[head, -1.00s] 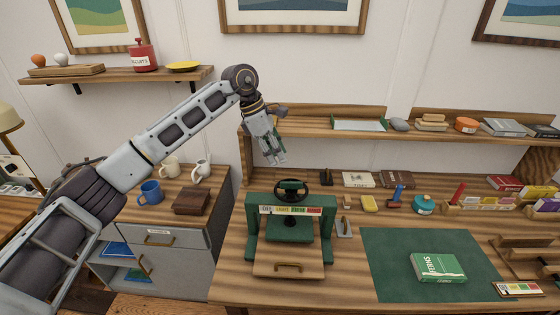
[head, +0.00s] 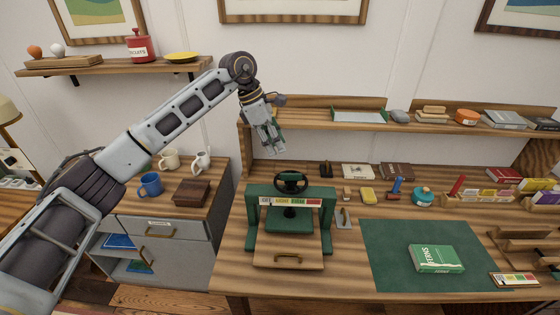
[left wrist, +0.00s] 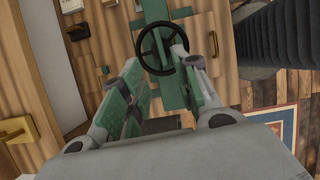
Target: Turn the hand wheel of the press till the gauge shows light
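The green press (head: 327,215) stands on the bench, with its dark hand wheel (head: 292,182) lying level on top. The gauge strip (head: 290,202) across its front has white, yellow, green and red fields; I cannot make out a pointer. My left gripper (head: 275,150) hangs above and slightly behind the wheel in the head view, apart from it. In the left wrist view the left gripper's fingers (left wrist: 160,72) stand spread with nothing held, and the wheel (left wrist: 142,48) shows beyond the tips. My right gripper is not in view.
A green book (head: 436,258) lies on a dark green mat (head: 385,275) right of the press. A wall shelf (head: 310,128) runs behind the bench. A cabinet (head: 170,240) with mugs and a brown box (head: 192,192) stands left. Small tools lie behind the mat.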

